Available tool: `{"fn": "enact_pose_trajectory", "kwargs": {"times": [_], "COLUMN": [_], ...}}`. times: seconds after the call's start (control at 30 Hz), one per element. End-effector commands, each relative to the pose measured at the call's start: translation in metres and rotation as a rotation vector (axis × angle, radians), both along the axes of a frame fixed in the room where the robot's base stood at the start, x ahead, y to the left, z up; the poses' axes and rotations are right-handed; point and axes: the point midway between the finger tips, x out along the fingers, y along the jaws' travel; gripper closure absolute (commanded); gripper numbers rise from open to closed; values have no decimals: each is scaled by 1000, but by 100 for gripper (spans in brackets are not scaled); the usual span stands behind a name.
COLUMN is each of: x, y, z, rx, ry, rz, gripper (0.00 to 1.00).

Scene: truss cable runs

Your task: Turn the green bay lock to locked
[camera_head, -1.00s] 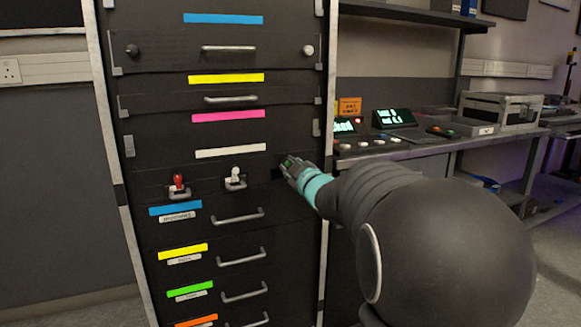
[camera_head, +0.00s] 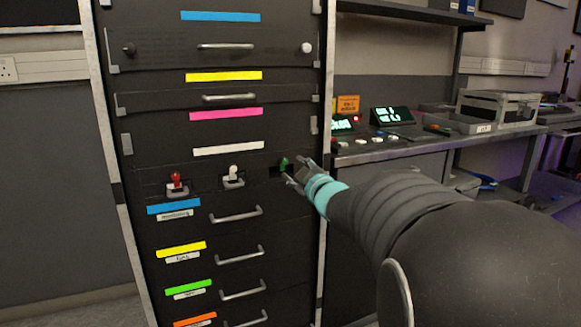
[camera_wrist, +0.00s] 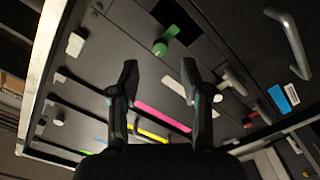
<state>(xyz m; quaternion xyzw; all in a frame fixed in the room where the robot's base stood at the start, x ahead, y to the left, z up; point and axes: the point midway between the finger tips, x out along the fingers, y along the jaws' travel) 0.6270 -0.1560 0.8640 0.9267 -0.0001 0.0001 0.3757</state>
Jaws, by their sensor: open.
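The green bay lock (camera_head: 284,163) is a small green knob at the right end of a row of locks on the black rack. Its knob appears to stand upright, but its exact setting is too small to read. My gripper (camera_head: 299,172) is open and empty just to the right and in front of it, fingers apart. In the wrist view, the green bay lock (camera_wrist: 160,48) lies beyond the tips of my gripper (camera_wrist: 158,82), roughly centred between the two fingers and apart from them. A dark square opening shows beside the knob.
A red lock (camera_head: 176,180) and a white lock (camera_head: 234,174) sit to the left in the same row. Drawer handles (camera_head: 237,214) stick out below. A bench (camera_head: 400,148) with small consoles stands right of the rack.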

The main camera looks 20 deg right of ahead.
Motion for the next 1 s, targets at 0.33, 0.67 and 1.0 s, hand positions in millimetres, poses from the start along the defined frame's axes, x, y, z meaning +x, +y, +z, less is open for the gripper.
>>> {"fn": "enact_pose_trajectory", "kwargs": {"times": [0.33, 0.67, 1.0], "x": [-56, -67, -67], "y": [-1, 0, -15], "z": [0, -1, -14], "rx": [-1, 1, 15], "ry": [1, 1, 61], "rz": [-2, 0, -69], "gripper": [53, 53, 53]}}
